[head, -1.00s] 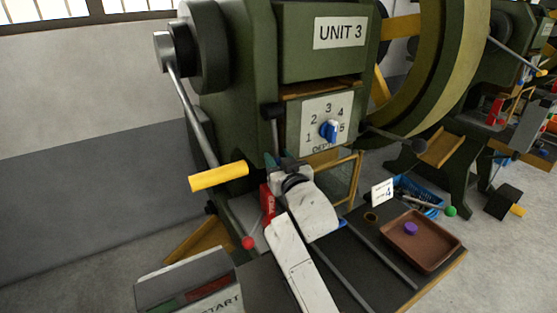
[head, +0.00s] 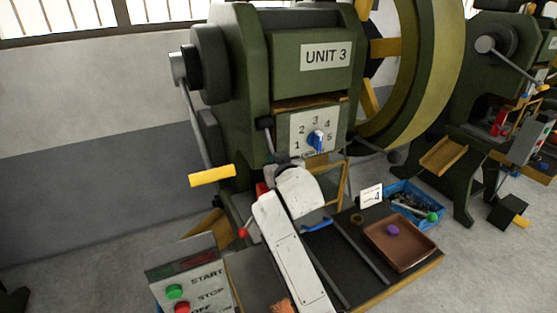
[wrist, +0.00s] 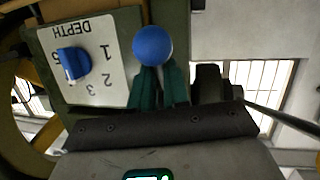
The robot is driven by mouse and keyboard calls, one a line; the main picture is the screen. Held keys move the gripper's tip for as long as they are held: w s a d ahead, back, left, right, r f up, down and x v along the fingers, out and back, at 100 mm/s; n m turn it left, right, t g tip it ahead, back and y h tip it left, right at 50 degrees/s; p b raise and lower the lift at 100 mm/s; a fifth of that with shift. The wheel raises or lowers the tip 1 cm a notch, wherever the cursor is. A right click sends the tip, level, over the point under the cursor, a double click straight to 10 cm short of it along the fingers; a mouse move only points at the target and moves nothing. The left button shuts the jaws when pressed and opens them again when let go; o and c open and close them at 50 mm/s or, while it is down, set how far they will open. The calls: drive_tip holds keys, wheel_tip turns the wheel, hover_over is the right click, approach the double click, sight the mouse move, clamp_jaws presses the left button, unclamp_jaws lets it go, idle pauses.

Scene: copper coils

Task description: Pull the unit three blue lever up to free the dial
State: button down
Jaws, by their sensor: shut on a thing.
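The blue lever shows a round blue knob (wrist: 152,46) in the wrist view, at the tips of my gripper's green fingers. The dial (head: 317,140) is a blue knob on a white panel with numbers 1 to 5, on the green press marked UNIT 3 (head: 326,56). The dial also shows upside down in the wrist view (wrist: 73,64), beside the held knob.
A yellow handle (head: 212,176) sticks out at left. A START/STOP box (head: 190,280) stands at front left. A brown tray (head: 415,258) and a blue bin (head: 408,188) are at right.

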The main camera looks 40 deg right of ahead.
drive_tip(key=shift+s+a+r+p, duration=0.1)
drive_tip(key=shift+s+r+p, duration=0.5)
drive_tip(key=shift+s, duration=0.4)
drive_tip(key=shift+d+r, duration=0.2)
drive_tip(key=shift+r, duration=0.15)
drive_tip(key=c, duration=1.3)
unclamp_jaws()
drive_tip(key=shift+d, duration=0.1)
drive_tip(key=o, duration=0.6)
drive_tip(key=shift+a, duration=0.2)
drive_tip(key=shift+c, duration=0.2)
drive_tip(key=shift+w, duration=0.1)
drive_tip(key=shift+a, duration=0.15)
drive_tip(key=b+v, duration=0.1)
drive_tip(key=v, duration=0.9)
drive_tip(key=shift+s+r+b, duration=0.2)
drive_tip(key=shift+s+b, duration=0.15)
drive_tip(key=shift+b, duration=0.05)
